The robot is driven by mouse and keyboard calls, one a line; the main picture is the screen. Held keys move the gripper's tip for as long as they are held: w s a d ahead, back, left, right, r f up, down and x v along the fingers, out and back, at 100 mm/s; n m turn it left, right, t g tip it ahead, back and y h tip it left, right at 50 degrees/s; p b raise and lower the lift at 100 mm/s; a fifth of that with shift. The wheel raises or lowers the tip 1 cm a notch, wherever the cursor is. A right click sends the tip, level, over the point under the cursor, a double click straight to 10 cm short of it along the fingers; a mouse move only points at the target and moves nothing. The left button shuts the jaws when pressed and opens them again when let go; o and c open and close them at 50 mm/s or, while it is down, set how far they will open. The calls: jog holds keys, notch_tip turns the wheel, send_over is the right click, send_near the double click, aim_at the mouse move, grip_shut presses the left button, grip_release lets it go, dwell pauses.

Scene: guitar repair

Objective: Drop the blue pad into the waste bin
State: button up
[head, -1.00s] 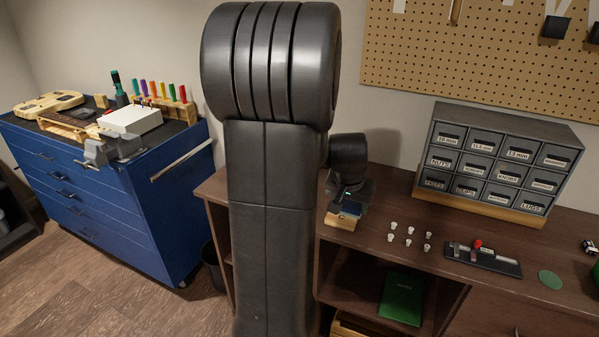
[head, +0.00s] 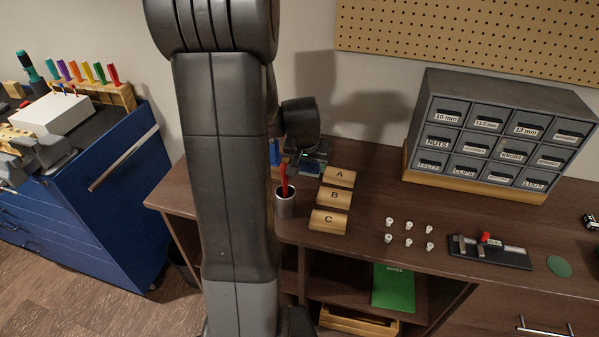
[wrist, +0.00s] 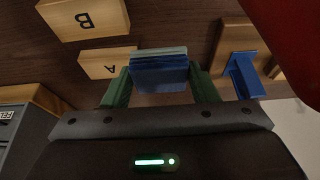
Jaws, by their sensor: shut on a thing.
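The blue pad (wrist: 160,76) is a small flat block with a paler top layer, held between the green fingers of my gripper (wrist: 161,88) in the wrist view. My gripper is shut on it, above the brown bench top. In the head view my gripper (head: 309,158) is over the back of the bench, beside the A block, and the pad cannot be made out there. The waste bin (head: 179,262) is a dark bin on the floor, between the blue cabinet and the bench. My arm stands close to it, and its inside is not visible.
Blocks A (head: 339,176), B (head: 334,197) and C (head: 328,221) lie on the bench. A metal cup (head: 285,204) with a red-handled tool stands beside them. A drawer organizer (head: 497,135) is at the back right. A blue piece on wood (wrist: 244,75) is near my gripper.

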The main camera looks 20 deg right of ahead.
aim_at(308, 175)
jog(key=shift+f, duration=2.6)
jog(key=shift+f, duration=0.1)
jog(key=shift+f+b, duration=0.1)
jog(key=shift+b, duration=0.3)
jog(key=o, duration=0.9)
